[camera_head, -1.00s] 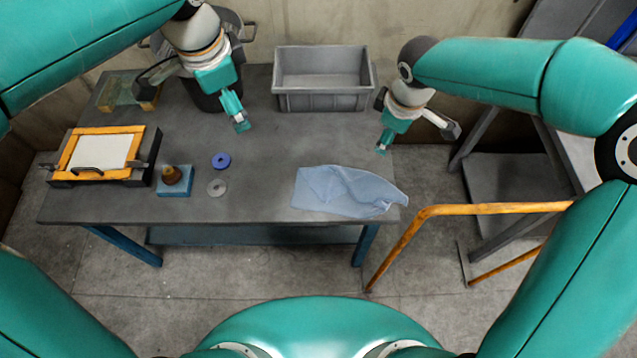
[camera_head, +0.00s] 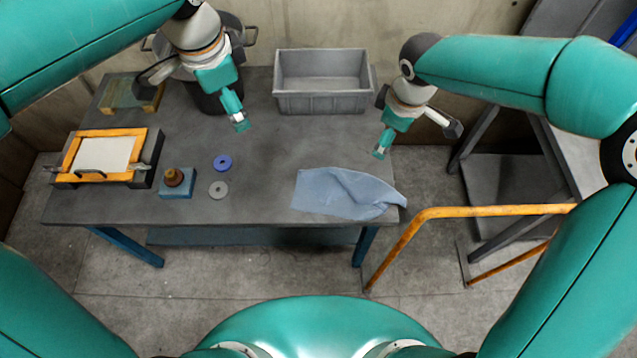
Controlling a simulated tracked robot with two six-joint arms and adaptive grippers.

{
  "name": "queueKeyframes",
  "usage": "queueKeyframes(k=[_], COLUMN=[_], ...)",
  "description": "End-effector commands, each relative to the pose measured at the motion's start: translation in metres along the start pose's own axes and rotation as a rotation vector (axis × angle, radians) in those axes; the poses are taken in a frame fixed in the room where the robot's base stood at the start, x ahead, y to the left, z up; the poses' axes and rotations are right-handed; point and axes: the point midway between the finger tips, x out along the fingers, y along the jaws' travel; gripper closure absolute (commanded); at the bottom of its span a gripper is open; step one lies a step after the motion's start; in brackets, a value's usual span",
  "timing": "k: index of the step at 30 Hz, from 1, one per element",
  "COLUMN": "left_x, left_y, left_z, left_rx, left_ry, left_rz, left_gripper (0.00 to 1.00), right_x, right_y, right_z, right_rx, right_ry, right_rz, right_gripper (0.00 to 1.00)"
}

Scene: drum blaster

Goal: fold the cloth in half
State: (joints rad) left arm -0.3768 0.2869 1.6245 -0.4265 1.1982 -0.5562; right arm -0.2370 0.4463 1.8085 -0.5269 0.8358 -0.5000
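The light blue cloth (camera_head: 335,195) lies on the front right part of the grey table, creased, with a raised fold on its right half. Its right corner reaches the table's right edge. My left gripper (camera_head: 241,126) is above the table, up and left of the cloth, and touches nothing that I can see. My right gripper (camera_head: 379,153) is above the table's right edge, behind the cloth and apart from it. Both gripper tips are small, and I cannot tell if the fingers are open or shut.
A grey bin (camera_head: 322,82) stands at the back. A blue ring (camera_head: 222,163) and a grey disc (camera_head: 218,190) lie left of the cloth. A blue block with a brown knob (camera_head: 176,184) and an orange frame (camera_head: 104,155) are farther left. An orange rail (camera_head: 490,211) stands right of the table.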

Motion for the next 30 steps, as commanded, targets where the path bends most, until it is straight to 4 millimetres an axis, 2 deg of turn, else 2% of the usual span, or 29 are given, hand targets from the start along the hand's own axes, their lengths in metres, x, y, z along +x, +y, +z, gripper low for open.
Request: queueKeyframes(k=[1,9,23,26,30], left_x=[-0.008,-0.024,-0.024,-0.024,-0.024], left_y=[-0.001,-0.004,-0.004,-0.004,-0.004], left_z=[-0.001,-0.002,-0.003,-0.003,-0.002], left_rx=[0.000,0.000,0.000,0.000,0.000], left_ry=[0.000,0.000,0.000,0.000,0.000], left_rz=[0.000,0.000,0.000,0.000,0.000], left_gripper=[0.00,0.00,0.00,0.00,0.00], right_x=[-0.010,-0.034,-0.038,-0.046,-0.068], right_y=[0.001,0.002,0.003,0.003,0.003], right_z=[-0.001,-0.001,-0.002,-0.002,-0.002], right_rx=[0.000,0.000,0.000,-0.001,0.000], right_ry=[0.001,0.000,0.000,0.002,0.004], right_rz=[0.000,0.000,0.001,0.003,0.003], right_gripper=[0.00,0.00,0.00,0.00,0.00])
